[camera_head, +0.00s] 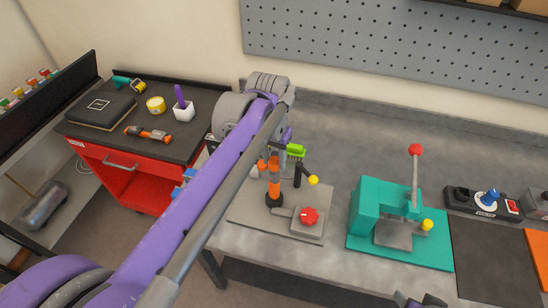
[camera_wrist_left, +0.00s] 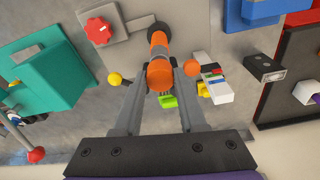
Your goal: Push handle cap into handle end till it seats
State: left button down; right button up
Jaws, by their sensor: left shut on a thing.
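The handle (camera_head: 274,187) stands upright in the grey clamp fixture (camera_head: 253,214), orange with black bands and a black base. In the left wrist view the handle (camera_wrist_left: 157,40) runs away from me behind the gripper. My left gripper (camera_wrist_left: 160,77) is shut on the orange handle cap (camera_wrist_left: 159,76), whose round end faces the camera. The cap lies over the handle's near end; whether they touch or a gap remains is hidden. In the head view the left arm partly covers this spot. A small purple and grey part of my right gripper (camera_head: 422,301) shows at the bottom edge.
A green brush (camera_head: 295,150) is close behind. A teal press (camera_head: 370,210) stands to the right. A red cart (camera_head: 122,180) stands left of the bench.

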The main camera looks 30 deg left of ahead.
aim_at(272, 165)
pick_arm(q)
jog(key=shift+f, duration=0.55)
dwell(0.5)
jog(key=shift+c, duration=2)
grip_release()
jog(key=shift+r, duration=0.1)
notch_tip(272, 165, up, 11)
jog(key=s, duration=0.1)
jog(key=shift+s+f, duration=0.2)
